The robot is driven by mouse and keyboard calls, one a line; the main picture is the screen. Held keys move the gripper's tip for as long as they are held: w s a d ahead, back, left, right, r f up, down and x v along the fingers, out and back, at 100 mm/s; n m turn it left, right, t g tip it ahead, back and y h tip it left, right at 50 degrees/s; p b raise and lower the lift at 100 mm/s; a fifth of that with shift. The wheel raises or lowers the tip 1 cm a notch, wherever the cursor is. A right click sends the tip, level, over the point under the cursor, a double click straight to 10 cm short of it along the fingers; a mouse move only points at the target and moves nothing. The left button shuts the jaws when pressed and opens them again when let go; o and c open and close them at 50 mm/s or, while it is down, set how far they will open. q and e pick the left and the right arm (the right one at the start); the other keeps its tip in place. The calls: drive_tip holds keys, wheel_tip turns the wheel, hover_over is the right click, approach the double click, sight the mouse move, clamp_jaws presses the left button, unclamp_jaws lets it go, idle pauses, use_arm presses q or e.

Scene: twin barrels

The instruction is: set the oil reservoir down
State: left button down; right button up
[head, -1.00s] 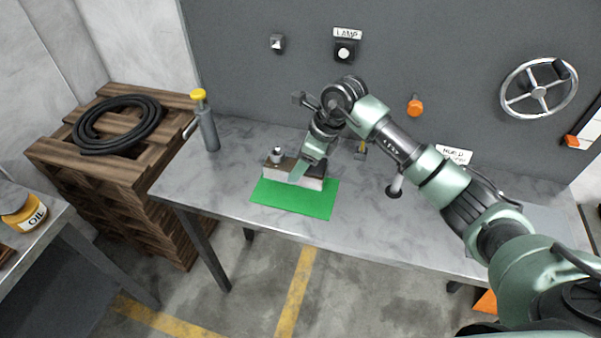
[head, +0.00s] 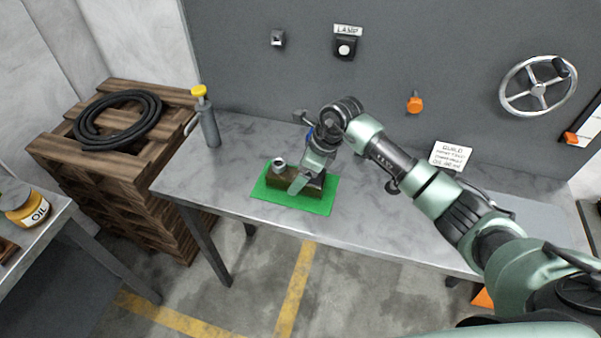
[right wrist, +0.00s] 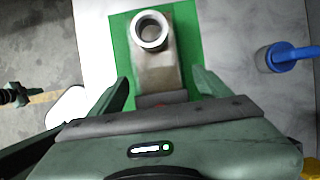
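The oil reservoir (head: 282,182), a brownish metal block with a round open neck at one end, stands upright on the green mat (head: 318,205) on the grey workbench. My right gripper (head: 300,182) is down over its right part. In the right wrist view the reservoir (right wrist: 158,72) lies between the two fingers of my right gripper (right wrist: 160,90), with a gap on each side, so the gripper is open around it. Its near end is hidden by the gripper body. My left gripper does not show clearly in either view.
A yellow-capped grey bottle (head: 208,122) stands at the bench's back left. A blue item (right wrist: 287,54) lies beside the mat, mostly hidden behind my right arm in the head view. A sign (head: 451,156) stands at the back right. The bench's front left is clear.

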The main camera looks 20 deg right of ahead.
drive_tip(key=shift+r, duration=0.1)
drive_tip(key=shift+r, duration=0.2)
drive_tip(key=b+v, duration=0.2)
drive_tip(key=v, duration=0.9)
drive_tip(key=shift+s+d+r, duration=0.2)
drive_tip(key=shift+r, duration=0.1)
